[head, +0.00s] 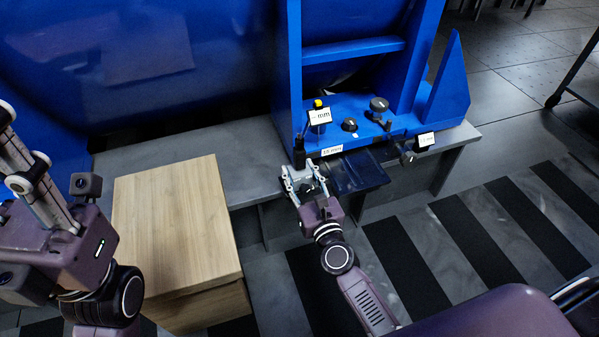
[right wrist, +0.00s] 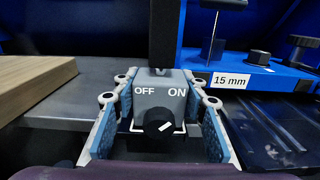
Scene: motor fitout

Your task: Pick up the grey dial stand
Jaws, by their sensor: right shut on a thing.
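The grey dial stand (right wrist: 160,92) has OFF and ON lettering, a black dial (right wrist: 159,124) on its front and a dark upright post behind. My right gripper (right wrist: 158,112) is shut on it, with one blue-padded finger against each side. In the head view my right gripper (head: 305,181) is at the front edge of the grey bench, below the blue machine, and its fingers mostly hide the stand. I cannot tell whether the stand touches the bench. My left gripper (head: 30,180) is at the far left, partly cut off by the frame; its opening is unclear.
The blue machine (head: 368,47) stands behind, with knobs, a yellow-topped part and a "15 mm" label (right wrist: 230,81). A wooden box (head: 172,215) is left of my right gripper. A dark glossy sheet (head: 358,172) lies just right of it. The grey bench (head: 250,150) is clear between.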

